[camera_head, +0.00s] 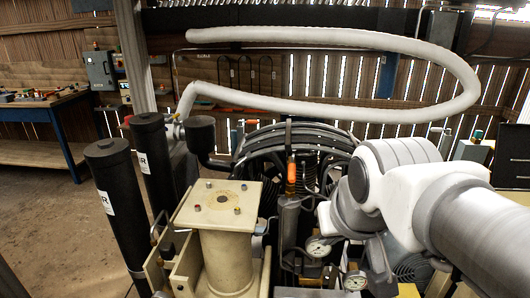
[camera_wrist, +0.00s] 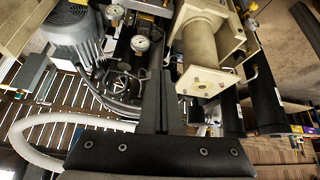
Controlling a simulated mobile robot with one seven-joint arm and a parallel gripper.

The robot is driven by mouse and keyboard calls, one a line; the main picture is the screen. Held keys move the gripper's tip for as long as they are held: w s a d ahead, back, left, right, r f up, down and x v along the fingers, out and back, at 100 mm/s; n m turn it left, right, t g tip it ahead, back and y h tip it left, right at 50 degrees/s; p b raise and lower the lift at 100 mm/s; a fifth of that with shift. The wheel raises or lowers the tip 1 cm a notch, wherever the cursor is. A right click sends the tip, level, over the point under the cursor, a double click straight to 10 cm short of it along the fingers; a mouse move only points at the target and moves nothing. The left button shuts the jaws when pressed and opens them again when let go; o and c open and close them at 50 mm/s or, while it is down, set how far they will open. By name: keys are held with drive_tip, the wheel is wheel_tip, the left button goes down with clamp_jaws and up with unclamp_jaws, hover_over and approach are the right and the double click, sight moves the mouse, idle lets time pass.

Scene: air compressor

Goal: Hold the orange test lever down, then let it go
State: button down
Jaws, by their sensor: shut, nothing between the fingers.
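The orange test lever (camera_head: 291,172) shows in the head view as a small upright orange piece. It stands above a grey cylindrical body, right of the cream tower (camera_head: 226,258) and in front of the black ribbed wheel. My gripper (camera_wrist: 161,76) is shut and empty in the wrist view, its dark fingers between a gauge and the cream tower. I cannot make out the lever in the wrist view. In the head view my arm reaches in from the right and I cannot clearly pick out the fingertips, so I cannot tell whether they touch the lever.
Two pressure gauges (camera_head: 318,247) (camera_head: 355,280) sit low in front. Black cylinders (camera_head: 116,205) stand at the left. A thick pale hose (camera_head: 330,38) loops behind and above. An electric motor (camera_wrist: 76,32) shows in the wrist view. Open floor lies at the left, near a workbench (camera_head: 45,155).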

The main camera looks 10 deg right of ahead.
drive_tip(key=w+d+r+m+t, duration=0.1)
drive_tip(key=w+r, duration=0.1)
drive_tip(key=w, duration=1.1)
drive_tip(key=w+d+r+m+t+p, duration=0.1)
drive_tip(key=w+r+m, duration=0.1)
drive_tip(key=w, duration=1.2)
drive_tip(key=shift+d+r+t, duration=0.15)
drive_tip(key=shift+t, duration=0.25)
hover_over(293, 168)
drive_tip(key=s, duration=0.3)
wheel_tip(293, 168, down, 7)
wheel_tip(293, 168, down, 3)
drive_tip(key=shift+d+r, duration=0.1)
drive_tip(key=shift+r, duration=0.05)
drive_tip(key=shift+f, duration=0.65)
drive_tip(key=shift+f+b, duration=0.1)
drive_tip(key=shift+b, duration=0.25)
